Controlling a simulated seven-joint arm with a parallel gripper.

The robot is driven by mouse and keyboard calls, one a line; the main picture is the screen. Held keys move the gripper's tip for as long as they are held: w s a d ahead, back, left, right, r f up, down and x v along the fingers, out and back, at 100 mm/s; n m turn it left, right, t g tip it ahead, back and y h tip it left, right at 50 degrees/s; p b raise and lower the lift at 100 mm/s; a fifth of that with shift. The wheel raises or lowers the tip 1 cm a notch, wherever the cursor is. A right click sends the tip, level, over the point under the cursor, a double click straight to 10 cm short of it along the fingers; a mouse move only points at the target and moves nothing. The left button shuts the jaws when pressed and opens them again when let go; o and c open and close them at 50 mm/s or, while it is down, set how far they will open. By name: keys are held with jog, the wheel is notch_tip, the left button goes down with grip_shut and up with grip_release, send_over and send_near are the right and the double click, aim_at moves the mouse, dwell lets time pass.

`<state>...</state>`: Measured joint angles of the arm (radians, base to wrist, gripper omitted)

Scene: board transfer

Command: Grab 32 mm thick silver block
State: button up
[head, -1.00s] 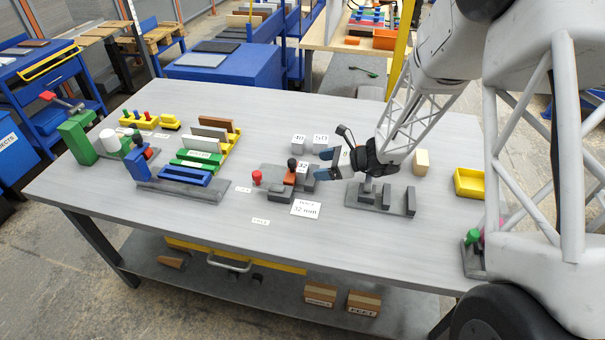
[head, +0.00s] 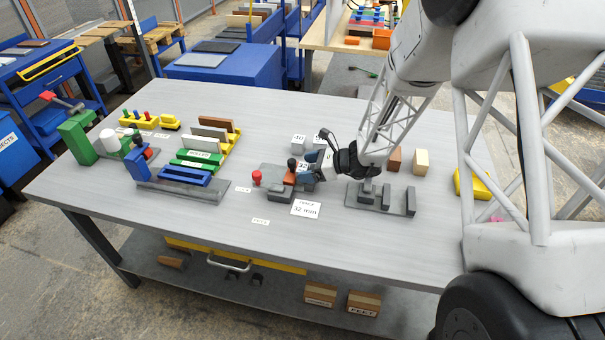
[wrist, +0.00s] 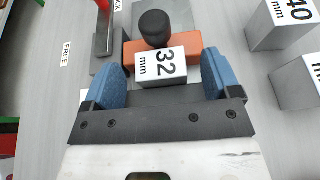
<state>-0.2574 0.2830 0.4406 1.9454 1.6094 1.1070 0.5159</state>
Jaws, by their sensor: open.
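The silver block with the white "32 mm" label (wrist: 162,66) shows in the wrist view, between the two blue fingers of my gripper (wrist: 168,75). The fingers stand apart on either side of it, and the jaws look open. The block lies against an orange piece (wrist: 193,42) of a grey fixture with a black knob (wrist: 154,28). In the head view my gripper (head: 311,165) is at the fixture (head: 280,195), and the block is mostly hidden behind it. I cannot tell whether a finger touches the block.
In the wrist view a silver 40 mm block (wrist: 281,22) and another labelled block (wrist: 298,82) stand to the right. A red knob (head: 257,178) is left of the fixture. A "32 mm" card (head: 306,208) lies in front. A dark slotted stand (head: 382,198) is to the right.

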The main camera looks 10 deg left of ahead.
aim_at(305, 168)
jog(key=shift+a+f, duration=0.2)
jog(key=shift+a, duration=0.35)
jog(key=shift+c, duration=0.3)
jog(key=c, duration=1.2)
jog(key=shift+o, duration=0.2)
jog(key=shift+r, duration=0.2)
notch_tip(305, 168, up, 10)
jog(key=shift+f, duration=0.15)
